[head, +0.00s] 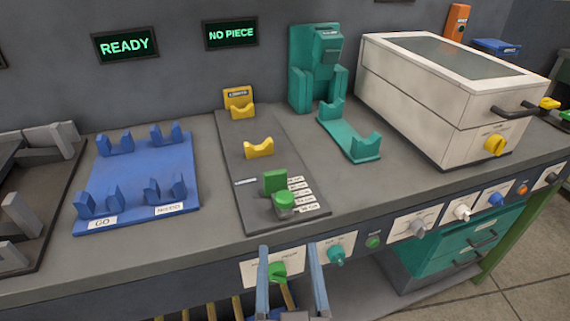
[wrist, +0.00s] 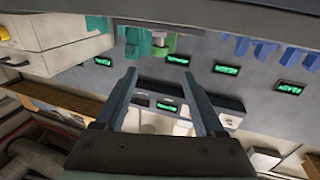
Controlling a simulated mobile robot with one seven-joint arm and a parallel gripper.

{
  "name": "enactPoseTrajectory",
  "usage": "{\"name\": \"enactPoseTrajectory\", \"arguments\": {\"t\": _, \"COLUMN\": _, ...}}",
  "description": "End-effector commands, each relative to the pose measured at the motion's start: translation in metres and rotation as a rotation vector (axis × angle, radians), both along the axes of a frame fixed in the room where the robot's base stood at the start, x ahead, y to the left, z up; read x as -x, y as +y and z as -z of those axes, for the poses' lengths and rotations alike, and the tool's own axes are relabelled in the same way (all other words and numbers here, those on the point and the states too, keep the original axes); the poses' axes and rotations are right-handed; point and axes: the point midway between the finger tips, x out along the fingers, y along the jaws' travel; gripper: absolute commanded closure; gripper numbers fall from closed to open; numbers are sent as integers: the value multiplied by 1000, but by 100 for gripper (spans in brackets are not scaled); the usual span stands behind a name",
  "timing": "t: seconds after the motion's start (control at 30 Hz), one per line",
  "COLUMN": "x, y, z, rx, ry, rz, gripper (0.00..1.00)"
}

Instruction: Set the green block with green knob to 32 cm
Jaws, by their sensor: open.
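The green block (head: 275,181) stands near the front end of a dark grey measuring board (head: 262,150). Its round green knob (head: 284,199) sits at its front, beside a column of small white cm labels (head: 299,193). The label print is too small for me to read the block's setting. My gripper (head: 290,250) is open and empty, in front of the bench edge and nearer the camera than the block. It is apart from the block and knob. In the wrist view my gripper (wrist: 159,74) also shows open, with nothing between its fingers.
Yellow rests (head: 258,149) stand on the board behind the block. A blue tray with cradles (head: 150,172) lies left; a teal cradle (head: 355,145) and white machine (head: 430,105) stand right. The front panel carries several knobs, including another green one (head: 277,270). Screens read READY (head: 125,46) and NO PIECE (head: 231,33).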

Motion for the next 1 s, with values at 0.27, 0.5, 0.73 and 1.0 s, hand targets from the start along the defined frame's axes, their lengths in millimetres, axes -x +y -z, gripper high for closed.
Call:
{"name": "enactPoseTrajectory", "arguments": {"t": 0.27, "x": -3, "y": 0, "z": 2, "rx": -1, "ry": 21, "rz": 1, "gripper": 29}}
{"name": "enactPoseTrajectory", "arguments": {"t": 0.5, "x": -37, "y": 1, "z": 1, "rx": 1, "ry": 19, "rz": 2, "gripper": 29}}
{"name": "enactPoseTrajectory", "arguments": {"t": 0.73, "x": -76, "y": 3, "z": 1, "rx": 0, "ry": 20, "rz": 1, "gripper": 29}}
{"name": "enactPoseTrajectory", "arguments": {"t": 1.0, "x": -113, "y": 5, "z": 2, "rx": 1, "ry": 21, "rz": 1, "gripper": 29}}
